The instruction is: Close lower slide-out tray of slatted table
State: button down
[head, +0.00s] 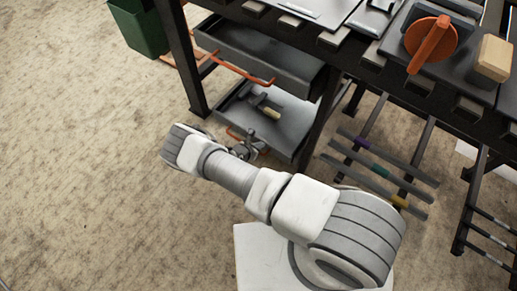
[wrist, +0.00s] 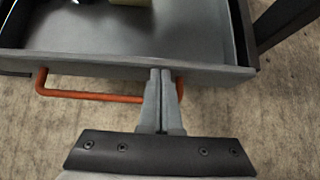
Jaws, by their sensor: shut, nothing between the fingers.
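The slatted table (head: 335,42) is at the upper right of the head view. Its lower slide-out tray (head: 287,143) is grey, stands out from under the table and holds a few small items. The tray's front wall (wrist: 225,74) crosses the wrist view, with its orange handle (wrist: 90,97) below it. My gripper (head: 252,142) is at the tray's front. In the wrist view my gripper (wrist: 161,73) is shut and empty, its fingertips overlapping the front wall near the handle's right end. I cannot tell whether they touch.
An upper tray (head: 262,58) with an orange handle (head: 232,68) is just above the lower one. A dark table leg (head: 187,75) stands to the left. A green bin (head: 138,27) is at the top left. Bars with coloured bands (head: 378,172) lie to the right. The floor at left is clear.

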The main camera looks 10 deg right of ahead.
jog(key=shift+w+d, duration=0.2)
jog(key=shift+w, duration=0.1)
